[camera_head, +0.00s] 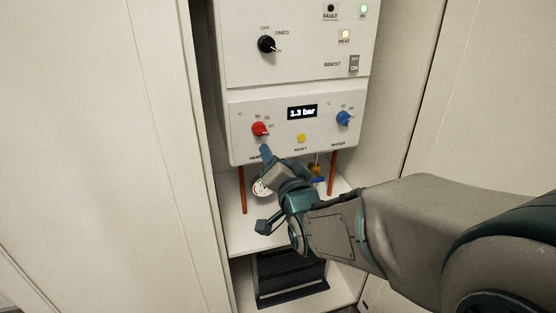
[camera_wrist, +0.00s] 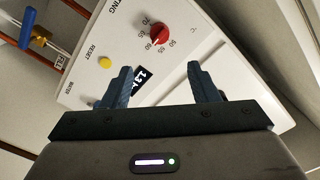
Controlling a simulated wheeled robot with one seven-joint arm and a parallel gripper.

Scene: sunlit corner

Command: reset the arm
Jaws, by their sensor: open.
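My gripper (camera_wrist: 162,88) is open and empty in the wrist view, its two fingers apart in front of the boiler's white control panel (camera_wrist: 185,62). In the head view my gripper sits at the panel's lower edge, just below the red heating knob (camera_head: 260,129); its fingertips are partly hidden by my own wrist. My arm reaches in from the right. The red knob also shows in the wrist view (camera_wrist: 160,35), beyond the fingers. I cannot tell whether a finger touches the panel.
The panel has a display (camera_head: 302,112) reading 1.3 bar, a blue water knob (camera_head: 343,118) and a yellow reset button (camera_head: 301,138). Copper pipes (camera_head: 332,173) and a gauge (camera_head: 261,188) are below. Cupboard walls flank the boiler closely. A dark box (camera_head: 290,275) stands on the lower shelf.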

